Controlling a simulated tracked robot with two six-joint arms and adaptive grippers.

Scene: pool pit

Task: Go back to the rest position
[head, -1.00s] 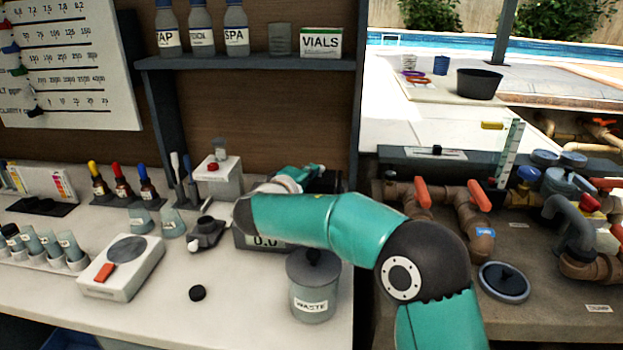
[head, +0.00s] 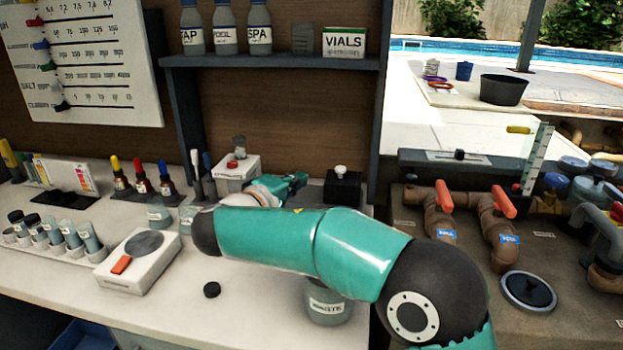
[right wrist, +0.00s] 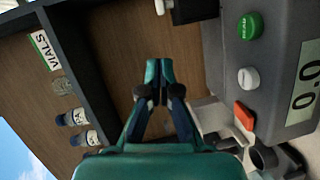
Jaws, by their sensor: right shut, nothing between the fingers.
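My right arm reaches in from the lower right of the head view and stretches left above the bench. Its teal gripper (head: 292,184) shows partly behind the forearm, near the back of the bench. In the right wrist view its two fingers (right wrist: 158,78) are together with nothing between them, clear of the shelf and the meter. The grey meter (right wrist: 265,70) there has a green READ button and a 0.0 display; in the head view my forearm hides it. My left gripper is not in view.
The waste jar (head: 328,307) stands below my forearm, its top hidden. A black box (head: 342,187) is right of the gripper. The shelf (head: 270,61) carries bottles and a vials box (head: 344,42). A white device (head: 142,262) and black cap (head: 211,290) lie left. Valves and pipes (head: 440,220) are right.

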